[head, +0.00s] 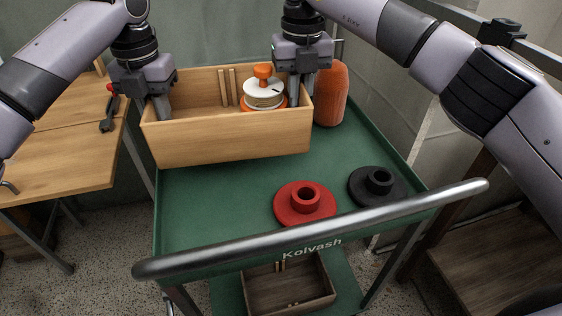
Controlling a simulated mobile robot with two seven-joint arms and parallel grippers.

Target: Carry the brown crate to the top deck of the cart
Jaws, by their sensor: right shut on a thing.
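A light-brown wooden crate (230,142) is at the far end of the green top deck (230,200) of the cart, its left end reaching past the deck's left edge. I cannot tell whether its base touches the deck. My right gripper (301,88) is shut on the crate's right end wall. My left gripper (160,106) is at the left end wall, with a finger inside the crate; its grip is unclear. Inside the crate are a white and orange round item (263,92) and wooden strips. A darker brown crate (288,285) sits on the lower deck.
A red disc (305,203) and a black disc (377,184), each with a raised hub, lie on the top deck's near right. An orange container (331,94) stands right of the crate. A metal handle (310,229) crosses the near edge. A wooden table (65,160) is at left.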

